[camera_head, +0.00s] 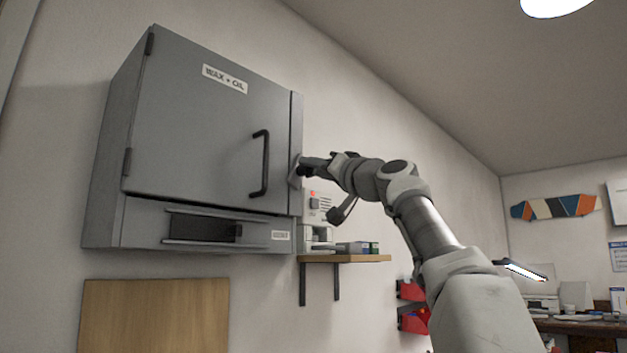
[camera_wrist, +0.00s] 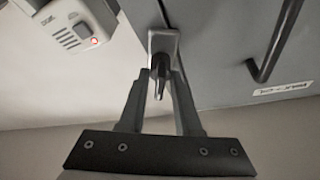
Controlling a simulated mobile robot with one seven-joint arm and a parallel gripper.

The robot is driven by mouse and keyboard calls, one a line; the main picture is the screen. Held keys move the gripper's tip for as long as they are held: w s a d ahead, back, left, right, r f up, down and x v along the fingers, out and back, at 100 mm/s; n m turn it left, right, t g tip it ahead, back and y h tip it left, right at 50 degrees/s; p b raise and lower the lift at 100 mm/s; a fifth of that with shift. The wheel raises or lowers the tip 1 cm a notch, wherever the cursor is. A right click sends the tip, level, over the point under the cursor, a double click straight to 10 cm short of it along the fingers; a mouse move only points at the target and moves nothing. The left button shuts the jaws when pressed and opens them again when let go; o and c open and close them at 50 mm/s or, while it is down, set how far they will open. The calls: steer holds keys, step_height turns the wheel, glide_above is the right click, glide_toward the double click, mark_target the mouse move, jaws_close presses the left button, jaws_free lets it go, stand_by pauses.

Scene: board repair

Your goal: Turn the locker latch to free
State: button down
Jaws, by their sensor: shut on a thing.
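The grey wall locker (camera_head: 200,130) hangs at the left in the head view, its door shut, with a black bar handle (camera_head: 262,163) and a "WAX + OIL" label. The latch (camera_wrist: 161,50) is a light plate with a dark knob at the door's edge in the wrist view. My gripper (camera_wrist: 160,78) is shut on the latch knob, with one finger on each side of it. In the head view my gripper (camera_head: 308,170) reaches the locker's right edge and hides most of the latch. I cannot tell the latch's exact turn angle.
A wooden shelf (camera_head: 345,259) with small boxes and a pale device (camera_head: 318,222) with a red light sits just right of the locker, below my arm. The device also shows in the wrist view (camera_wrist: 78,28). Red bins (camera_head: 412,318) hang lower on the wall.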

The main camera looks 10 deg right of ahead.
steer(key=n+y, duration=0.1)
steer(key=n, duration=0.2)
steer(key=n+g+y, duration=0.1)
steer(key=n+y, duration=0.1)
steer(key=n, duration=0.1)
steer(key=shift+n+g+y, duration=0.3)
steer(key=shift+n, duration=0.5)
steer(key=c, duration=0.9)
jaws_free()
steer(key=b+v, duration=1.1)
steer(key=v, duration=0.6)
steer(key=shift+s+d+f, duration=0.1)
steer(key=shift+d, duration=0.05)
